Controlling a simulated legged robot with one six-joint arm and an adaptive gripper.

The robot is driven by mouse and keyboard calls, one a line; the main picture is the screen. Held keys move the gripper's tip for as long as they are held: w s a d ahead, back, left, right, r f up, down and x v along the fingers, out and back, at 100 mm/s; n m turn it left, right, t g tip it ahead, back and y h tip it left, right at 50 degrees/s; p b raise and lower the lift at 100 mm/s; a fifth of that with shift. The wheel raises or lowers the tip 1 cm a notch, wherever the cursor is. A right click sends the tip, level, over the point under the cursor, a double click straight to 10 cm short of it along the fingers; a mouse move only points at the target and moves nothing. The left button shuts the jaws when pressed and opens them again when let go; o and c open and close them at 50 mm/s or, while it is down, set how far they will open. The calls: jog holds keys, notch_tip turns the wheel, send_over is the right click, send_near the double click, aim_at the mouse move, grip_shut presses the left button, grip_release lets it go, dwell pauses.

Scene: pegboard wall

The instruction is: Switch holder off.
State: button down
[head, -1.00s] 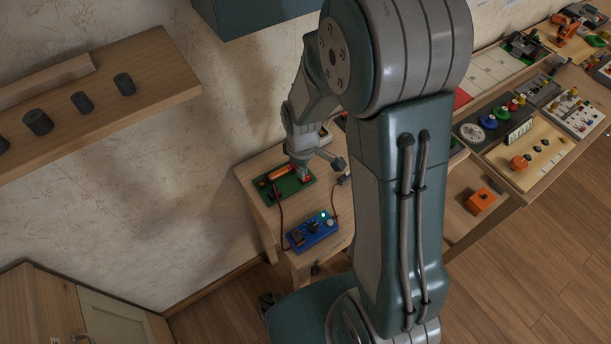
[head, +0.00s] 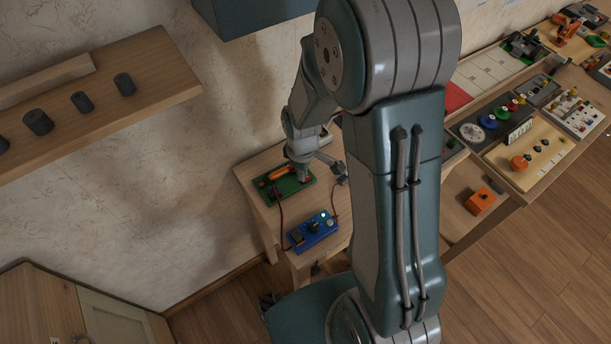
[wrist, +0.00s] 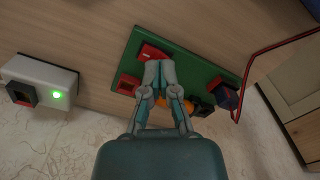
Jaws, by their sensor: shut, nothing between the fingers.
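The holder looks to be the green board (head: 300,192) on the small wooden table, with red blocks and an orange cylinder on it. In the wrist view the green board (wrist: 200,62) carries a red rocker-like part (wrist: 153,50) at its upper left and a second red block (wrist: 128,85) below it. My gripper (wrist: 158,66) is shut and empty, its fingertips at the lower edge of the upper red part. I cannot tell whether they touch it. The fingers partly hide the orange cylinder (wrist: 189,104). In the head view my gripper (head: 304,180) is over the board's right end.
A blue box (head: 312,232) with a lit green light stands in front of the board, with red wires between them. The wrist view shows a white box (wrist: 40,82) with a dark switch and a green light. A long bench with panels extends right.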

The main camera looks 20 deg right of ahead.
jog(key=shift+f, duration=0.2)
jog(key=shift+r, duration=3.55)
jog(key=shift+r, duration=0.25)
jog(key=s+r+m+t, duration=0.5)
jog(key=s+r+m, duration=0.4)
jog(key=s+r, duration=0.6)
notch_tip(320, 180, up, 4)
jog(key=shift+d+r+t, duration=0.1)
jog(key=shift+d+t, duration=0.2)
jog(key=shift+d, duration=0.1)
